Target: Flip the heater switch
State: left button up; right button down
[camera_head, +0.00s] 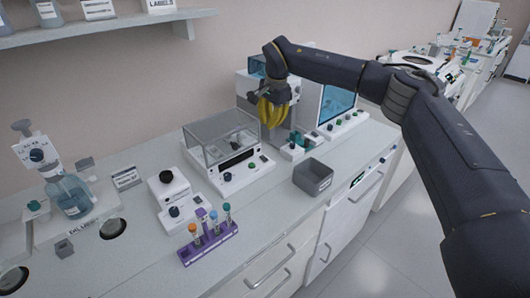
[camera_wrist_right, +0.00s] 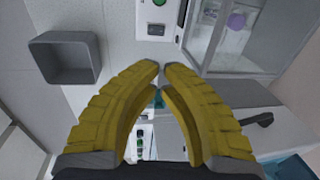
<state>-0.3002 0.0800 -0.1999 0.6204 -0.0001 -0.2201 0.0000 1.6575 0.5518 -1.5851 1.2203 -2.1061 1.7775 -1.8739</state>
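No part I can see is readably marked as the heater switch, so I cannot tell which control it is. My right gripper (camera_head: 274,110) has yellow fingers and hangs over the back of the bench, in front of a white machine (camera_head: 244,88). In the right wrist view the fingertips of my right gripper (camera_wrist_right: 162,68) almost meet, with only a thin gap and nothing held. Between and below the fingers a small white panel with dark and green controls (camera_wrist_right: 140,140) partly shows; the fingers hide the rest. My left gripper is not in view.
A grey open bin (camera_head: 313,177) stands near the bench's front edge. A clear-lidded instrument (camera_head: 222,140) with a green button is left of the gripper. A purple tube rack (camera_head: 208,243) and small white device (camera_head: 170,187) are nearer. A blue-screened unit (camera_head: 337,100) stands right.

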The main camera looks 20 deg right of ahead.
aim_at(264, 159)
jog(key=shift+f, duration=0.1)
jog(key=f, duration=0.4)
jog(key=w+f, duration=0.1)
jog(key=f, duration=0.4)
jog(key=w+a+f, duration=0.1)
jog(key=f, duration=0.3)
jog(key=shift+f, duration=0.3)
jog(key=shift+d, duration=0.15)
